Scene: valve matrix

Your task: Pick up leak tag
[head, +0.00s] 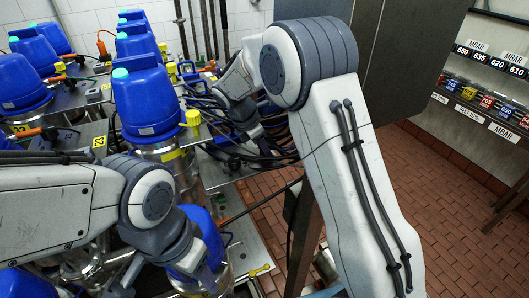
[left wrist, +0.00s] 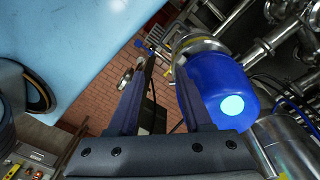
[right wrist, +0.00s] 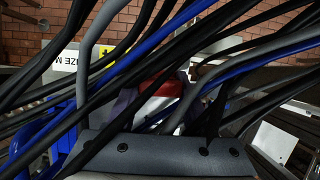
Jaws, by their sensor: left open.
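I cannot pick out a leak tag for certain. In the right wrist view, a red and white thing (right wrist: 165,89) shows between the fingers of my right gripper (right wrist: 166,104), behind black, grey and blue cables. The cables hide much of these fingers, and I cannot tell whether they touch it. In the head view, my right gripper (head: 252,128) is low among the dark cables beside the blue-capped valves. My left gripper (left wrist: 162,85) is open and empty in the left wrist view, with a blue valve head (left wrist: 218,88) at its right finger.
Several blue-capped valves (head: 147,100) stand in rows on metal platforms at the left. Dark cables (head: 275,150) crowd the middle. A white label plate (right wrist: 62,68) is at the left in the right wrist view. Shelves with number plates (head: 490,57) line the right wall above clear brick floor (head: 455,200).

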